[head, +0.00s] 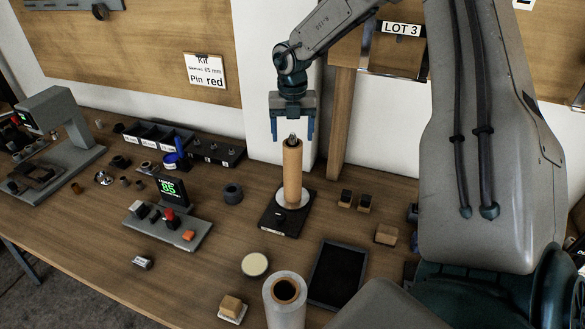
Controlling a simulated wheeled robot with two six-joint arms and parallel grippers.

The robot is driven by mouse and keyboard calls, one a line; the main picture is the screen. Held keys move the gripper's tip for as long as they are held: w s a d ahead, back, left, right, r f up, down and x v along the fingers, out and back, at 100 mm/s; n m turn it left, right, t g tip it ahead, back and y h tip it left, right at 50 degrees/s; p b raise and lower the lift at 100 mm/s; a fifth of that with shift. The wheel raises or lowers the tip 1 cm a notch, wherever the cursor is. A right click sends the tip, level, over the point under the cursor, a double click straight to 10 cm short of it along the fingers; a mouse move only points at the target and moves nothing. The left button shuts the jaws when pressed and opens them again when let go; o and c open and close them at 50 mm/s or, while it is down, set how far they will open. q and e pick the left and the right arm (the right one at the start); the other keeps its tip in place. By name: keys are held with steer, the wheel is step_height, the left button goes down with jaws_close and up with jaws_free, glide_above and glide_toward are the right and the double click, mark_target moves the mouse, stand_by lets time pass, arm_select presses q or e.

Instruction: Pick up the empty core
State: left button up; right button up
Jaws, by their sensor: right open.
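The empty core, a tan cardboard tube (292,172), stands upright on a dark square base (272,217) with a pale round plate under the tube. A dark metal tip shows at the top of the tube. My right gripper (292,138) points down with its two blue fingers apart. It is over the top of the tube, and the metal tip appears between the fingers. I cannot tell whether the fingers touch it. The gripper holds nothing. My left gripper is out of view.
A white roll with a brown core (268,301) stands at the front, beside a dark tray (338,254). A display with a control panel (168,227) stands to the left. Small wooden blocks (386,235) lie on the right. A post (341,125) rises behind the gripper.

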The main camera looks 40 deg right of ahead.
step_height(320, 180, down, 3)
steer(key=shift+r+p, duration=0.1)
steer(key=shift+p, duration=0.45)
steer(key=shift+f, duration=0.35)
steer(key=shift+r, duration=0.1)
steer(key=shift+c, duration=0.4)
steer(key=c, duration=1.2)
steer(key=shift+c, duration=0.2)
